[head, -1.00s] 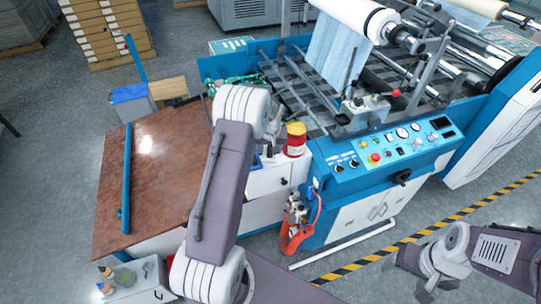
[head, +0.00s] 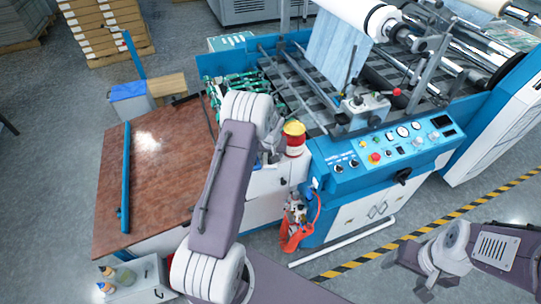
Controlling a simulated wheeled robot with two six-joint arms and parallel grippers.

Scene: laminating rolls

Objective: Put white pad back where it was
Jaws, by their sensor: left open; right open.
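I cannot clearly make out a white pad; my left arm covers part of the ledge beside the machine. My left gripper (head: 273,152) is at the end of the arm reaching up through the middle, low over that white ledge (head: 265,180). It is open, partly hidden by its own wrist, and close to the left side of a red can with a yellow top (head: 295,145). I cannot tell if it touches the can. My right gripper (head: 426,284) is open and empty at the lower right, over the grey floor.
The blue laminating machine (head: 330,180) with its control panel fills the right, with a white roll (head: 358,14) above. A brown table (head: 165,180) with a blue bar (head: 126,180) lies left, mostly clear. A white cart with bottles (head: 135,278) stands lower left.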

